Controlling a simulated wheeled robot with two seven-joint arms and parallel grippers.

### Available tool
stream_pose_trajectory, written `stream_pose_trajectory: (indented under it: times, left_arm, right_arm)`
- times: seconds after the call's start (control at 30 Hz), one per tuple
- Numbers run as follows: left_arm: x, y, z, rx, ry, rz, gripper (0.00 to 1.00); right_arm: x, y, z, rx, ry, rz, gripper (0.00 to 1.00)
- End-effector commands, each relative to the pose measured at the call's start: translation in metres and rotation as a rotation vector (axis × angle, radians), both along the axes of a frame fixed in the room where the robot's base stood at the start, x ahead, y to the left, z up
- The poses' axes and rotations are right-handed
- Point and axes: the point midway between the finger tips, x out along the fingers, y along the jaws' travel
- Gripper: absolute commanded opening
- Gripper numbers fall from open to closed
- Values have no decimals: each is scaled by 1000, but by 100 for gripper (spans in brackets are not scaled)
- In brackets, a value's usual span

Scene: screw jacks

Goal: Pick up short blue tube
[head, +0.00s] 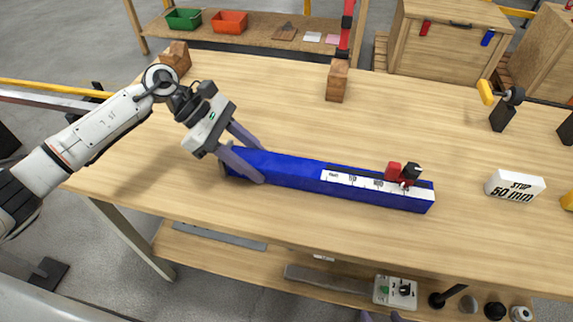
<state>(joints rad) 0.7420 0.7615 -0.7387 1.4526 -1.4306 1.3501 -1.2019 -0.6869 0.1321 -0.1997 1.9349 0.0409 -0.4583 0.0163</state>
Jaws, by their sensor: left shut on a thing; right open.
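A blue square-sided bar (300,174) lies across the middle of the table, and it is the only blue tube-like thing I see there. I cannot tell whether the short blue tube is a separate piece from the scaled part. My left gripper (261,166) is shut on the bar's left end, with one finger on the far side and one on the near side. My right gripper (380,317) is open at the bottom edge, with only its fingertips showing.
A red block and black knob (404,174) sit on the bar's right end. A white "STOP 50 mm" block (515,186) stands to the right. Wooden blocks (337,82) stand at the table's far edge. The table (290,110) is clear behind the bar.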

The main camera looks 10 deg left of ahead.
Motion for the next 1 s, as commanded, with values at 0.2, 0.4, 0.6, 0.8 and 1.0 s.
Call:
stream_pose_trajectory:
  times: [0.2, 0.4, 0.6, 0.8, 1.0]
  left_arm:
    - [3, -2, 32, -15, -14, 0, 0]
    - [3, -3, 68, -15, -14, 0, 0]
    - [2, -2, 94, -15, -11, 0, 0]
    - [2, -2, 105, -14, -10, 0, 0]
    - [2, -2, 106, -15, -9, 1, 0]
  right_arm:
    - [1, 0, -1, 0, -1, 1, 46]
    - [1, 1, -3, 0, -3, 2, 46]
    - [1, 1, -4, -2, -3, 3, 46]
    - [2, 1, -4, -1, -3, 4, 46]
    - [2, 1, -3, -1, -3, 4, 46]
